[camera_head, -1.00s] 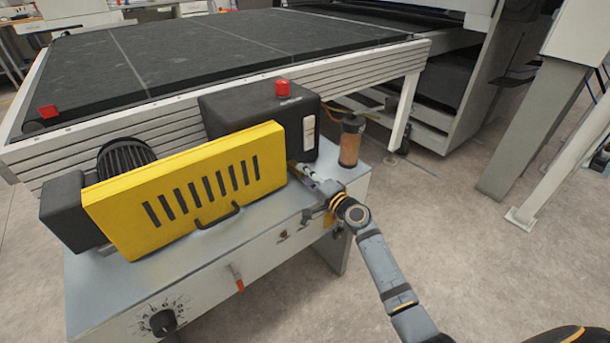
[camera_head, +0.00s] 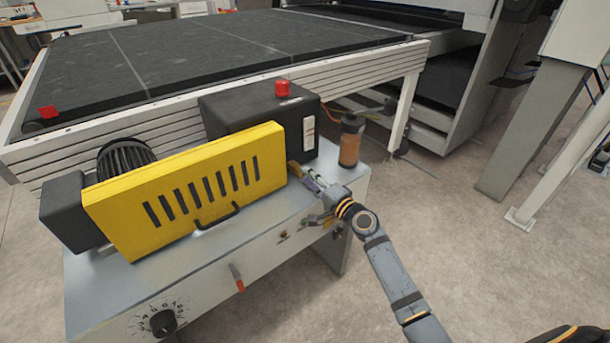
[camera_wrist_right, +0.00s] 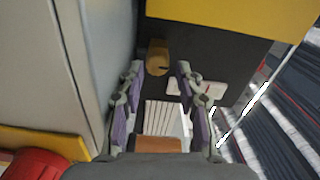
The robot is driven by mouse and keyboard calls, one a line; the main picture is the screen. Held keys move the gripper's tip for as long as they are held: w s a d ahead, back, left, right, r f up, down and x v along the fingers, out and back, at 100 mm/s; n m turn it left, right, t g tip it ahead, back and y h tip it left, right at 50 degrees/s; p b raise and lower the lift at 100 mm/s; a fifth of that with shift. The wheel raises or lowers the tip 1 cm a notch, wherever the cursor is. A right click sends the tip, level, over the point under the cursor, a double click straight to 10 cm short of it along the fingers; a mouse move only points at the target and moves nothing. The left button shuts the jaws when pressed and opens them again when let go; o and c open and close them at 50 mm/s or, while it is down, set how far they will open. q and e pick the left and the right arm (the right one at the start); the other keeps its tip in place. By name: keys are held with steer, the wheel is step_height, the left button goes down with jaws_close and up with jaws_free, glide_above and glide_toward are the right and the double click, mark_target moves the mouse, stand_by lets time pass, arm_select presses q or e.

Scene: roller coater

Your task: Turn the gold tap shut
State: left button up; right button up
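The gold tap (camera_wrist_right: 157,57) shows in the right wrist view as a short brass-coloured round piece with a dark slot, against the dark side of the black box (camera_head: 262,116). My right gripper (camera_wrist_right: 157,82) is open. Its two purple-padded fingers are on either side of the line to the tap, with a gap to each and nothing held between them. In the head view, my right gripper (camera_head: 308,178) is low beside the black box and the end of the yellow cover (camera_head: 185,195); the tap is not clear there. My left gripper is not in view.
A brown bottle-like cylinder (camera_head: 349,148) stands close to the right of my right gripper. A white switch plate (camera_head: 308,132) is on the box above it. The grey cabinet top (camera_head: 215,243) lies below.

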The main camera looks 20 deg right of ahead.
steer(key=v, duration=0.5)
steer(key=shift+s+d+f, duration=0.1)
steer(key=shift+s+d, duration=0.05)
steer(key=shift+s, duration=0.15)
